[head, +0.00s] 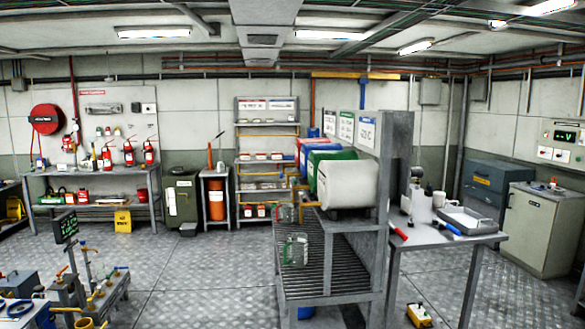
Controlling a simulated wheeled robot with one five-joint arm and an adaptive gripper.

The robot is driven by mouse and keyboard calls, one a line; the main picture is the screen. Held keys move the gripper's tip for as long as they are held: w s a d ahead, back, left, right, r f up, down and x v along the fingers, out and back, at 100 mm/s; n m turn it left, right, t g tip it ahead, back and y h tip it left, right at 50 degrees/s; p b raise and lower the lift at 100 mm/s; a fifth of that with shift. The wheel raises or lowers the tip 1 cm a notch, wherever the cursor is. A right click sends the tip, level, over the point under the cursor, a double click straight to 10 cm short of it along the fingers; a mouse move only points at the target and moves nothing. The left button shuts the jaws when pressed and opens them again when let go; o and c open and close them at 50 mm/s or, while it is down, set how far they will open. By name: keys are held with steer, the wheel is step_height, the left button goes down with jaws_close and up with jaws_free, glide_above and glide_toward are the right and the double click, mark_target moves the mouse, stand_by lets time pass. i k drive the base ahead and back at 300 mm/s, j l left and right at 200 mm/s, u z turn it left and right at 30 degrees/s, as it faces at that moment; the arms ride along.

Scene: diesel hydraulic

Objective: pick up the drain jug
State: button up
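No jug in view is plainly marked as the drain jug. A clear jug with green edges (295,250) stands on the slatted grate of the drum rack (322,300). A second clear container with red and green marks (285,214) is behind it, closer to the drum taps. A yellow round vessel (85,323) is partly cut off at the bottom left edge; I cannot tell if it is a jug. A white mug or jug (438,200) is on the right-hand table. My gripper is not in view.
White, green and red drums lie on the rack; the white drum (346,184) is nearest. A table (435,238) with a grey tray (468,220) stands right of the rack. A valve stand (68,290) is at lower left. The plate floor (190,280) between is clear.

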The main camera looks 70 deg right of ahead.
mark_target(222, 168)
steer(key=z, duration=1.7)
steer(key=i+j+u, duration=0.2)
steer(key=i, duration=0.25)
steer(key=i+u, duration=0.35)
steer(key=i, duration=1.5)
steer(key=i+z, duration=0.2)
steer(key=i, duration=0.4)
steer(key=i+z, duration=0.2)
steer(key=i, duration=0.45)
steer(key=i+j+z, duration=0.2)
steer(key=i, duration=0.4)
steer(key=i+z, duration=0.2)
steer(key=i, duration=1.6)
steer(key=i+u, duration=0.15)
steer(key=i, duration=0.3)
steer(key=i+l+u, duration=0.2)
steer(key=i, duration=0.2)
steer(key=i+l+u, duration=0.15)
steer(key=i, duration=0.3)
steer(key=i+l+u, duration=0.2)
steer(key=i, duration=0.2)
steer(key=i+l+u, duration=0.25)
steer(key=u, duration=0.15)
steer(key=i+l+u, duration=0.75)
steer(key=l+u, duration=0.35)
steer(key=l, duration=0.25)
steer(key=i, duration=0.1)
